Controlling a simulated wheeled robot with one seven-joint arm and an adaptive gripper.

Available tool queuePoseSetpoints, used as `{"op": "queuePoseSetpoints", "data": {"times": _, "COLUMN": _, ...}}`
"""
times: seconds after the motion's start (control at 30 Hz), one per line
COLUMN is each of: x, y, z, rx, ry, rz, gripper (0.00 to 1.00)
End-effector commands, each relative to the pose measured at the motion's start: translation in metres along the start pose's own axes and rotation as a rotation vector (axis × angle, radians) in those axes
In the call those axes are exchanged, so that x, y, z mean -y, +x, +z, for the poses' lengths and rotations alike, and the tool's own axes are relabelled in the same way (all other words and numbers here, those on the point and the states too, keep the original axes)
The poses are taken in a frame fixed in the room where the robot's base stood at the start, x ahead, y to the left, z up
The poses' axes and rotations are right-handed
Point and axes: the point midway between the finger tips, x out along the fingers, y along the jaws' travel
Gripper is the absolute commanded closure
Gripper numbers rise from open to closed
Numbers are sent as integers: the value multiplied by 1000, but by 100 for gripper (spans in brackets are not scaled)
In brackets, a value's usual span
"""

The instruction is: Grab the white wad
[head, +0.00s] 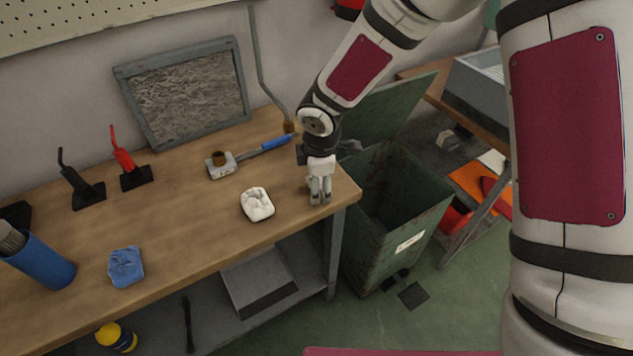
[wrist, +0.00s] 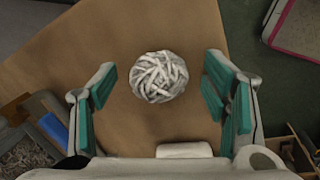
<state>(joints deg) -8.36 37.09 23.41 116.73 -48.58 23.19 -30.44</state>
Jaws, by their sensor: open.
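The white wad (head: 257,204) is a crumpled, roundish lump lying on the wooden workbench (head: 180,235), near its front edge. In the wrist view the white wad (wrist: 159,77) looks like a ball of tangled strips and appears between the two fingers, ahead of them. My gripper (head: 320,199) hangs over the right end of the bench, to the right of the wad and apart from it. In the wrist view my gripper (wrist: 162,103) is open and empty, with teal pads on both fingers. Its height above the bench is hard to tell.
A blue cloth wad (head: 126,267) and a blue cup of brushes (head: 40,261) are at the bench's left. A blue-handled tool (head: 262,147) and a framed panel (head: 187,93) are behind. A green bin (head: 388,225) stands right of the bench. Bench around the white wad is clear.

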Motion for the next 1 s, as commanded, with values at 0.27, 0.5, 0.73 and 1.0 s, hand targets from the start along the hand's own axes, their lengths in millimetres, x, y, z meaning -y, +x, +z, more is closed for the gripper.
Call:
{"op": "queuePoseSetpoints", "data": {"times": 0.27, "x": 0, "y": 2, "z": 0, "rx": 0, "ry": 1, "rz": 0, "gripper": 34}}
{"op": "queuePoseSetpoints", "data": {"times": 0.5, "x": 0, "y": 2, "z": 0, "rx": 0, "ry": 1, "rz": 0, "gripper": 75}}
{"op": "queuePoseSetpoints", "data": {"times": 0.73, "x": 0, "y": 2, "z": 0, "rx": 0, "ry": 1, "rz": 0, "gripper": 75}}
{"op": "queuePoseSetpoints", "data": {"times": 1.0, "x": -3, "y": -9, "z": 1, "rx": 1, "ry": 2, "rz": 1, "gripper": 75}}
